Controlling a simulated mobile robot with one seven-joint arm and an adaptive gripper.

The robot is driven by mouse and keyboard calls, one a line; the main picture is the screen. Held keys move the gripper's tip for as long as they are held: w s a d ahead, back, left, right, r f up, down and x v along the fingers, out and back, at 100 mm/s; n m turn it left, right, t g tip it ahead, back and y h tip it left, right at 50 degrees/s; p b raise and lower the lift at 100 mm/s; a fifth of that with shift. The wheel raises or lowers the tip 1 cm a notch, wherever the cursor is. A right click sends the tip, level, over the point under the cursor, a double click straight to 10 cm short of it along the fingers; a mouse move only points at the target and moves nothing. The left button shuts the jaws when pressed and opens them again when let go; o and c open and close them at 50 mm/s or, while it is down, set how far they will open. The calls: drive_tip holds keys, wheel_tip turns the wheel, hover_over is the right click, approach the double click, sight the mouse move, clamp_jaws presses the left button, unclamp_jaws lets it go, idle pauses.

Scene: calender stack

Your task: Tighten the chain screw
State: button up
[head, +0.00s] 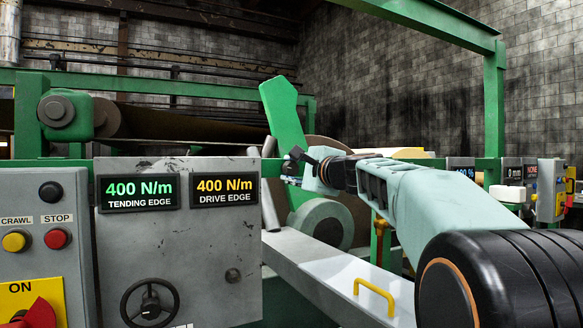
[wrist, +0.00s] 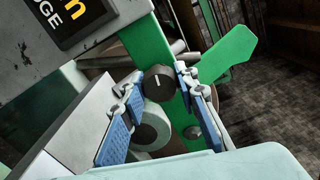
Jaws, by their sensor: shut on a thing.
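A dark round knob (wrist: 158,79) with a short white mark on its face sits in front of the green frame post in the wrist view. It is the only screw-like head between my fingers, and I take it for the chain screw. My gripper (wrist: 160,82) has its two blue-padded fingers on either side of the knob and is shut on it. In the head view my gripper (head: 294,170) is at the green upright, beyond the grey panel, and the knob cannot be made out clearly there. No chain shows.
The grey panel (head: 180,230) carries two tension displays, both reading 400 N/m, and a black handwheel (head: 150,302). A pale roll (head: 322,222) is below my gripper. A yellow handle (head: 374,296) is on the pale ledge. A green plate (head: 284,112) rises behind my gripper.

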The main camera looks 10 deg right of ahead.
drive_tip(key=m+p, duration=0.1)
drive_tip(key=m, duration=0.3)
drive_tip(key=shift+m, duration=0.3)
drive_tip(key=m+p, duration=0.3)
drive_tip(key=m, duration=0.2)
drive_tip(key=m+p, duration=0.3)
drive_tip(key=m, duration=0.3)
drive_tip(key=m+p, duration=0.3)
drive_tip(key=m, duration=0.1)
drive_tip(key=shift+m, duration=0.3)
drive_tip(key=m+p, duration=0.4)
drive_tip(key=m, duration=0.1)
drive_tip(key=shift+r, duration=0.1)
drive_tip(key=m+p, duration=0.4)
drive_tip(key=m, duration=0.1)
drive_tip(key=shift+p, duration=0.3)
drive_tip(key=m+p, duration=0.4)
drive_tip(key=p, duration=0.1)
drive_tip(key=m+p, duration=0.2)
drive_tip(key=shift+m, duration=0.3)
drive_tip(key=shift+f+m+p, duration=0.2)
drive_tip(key=shift+m+p, duration=0.7)
drive_tip(key=shift+p, duration=0.3)
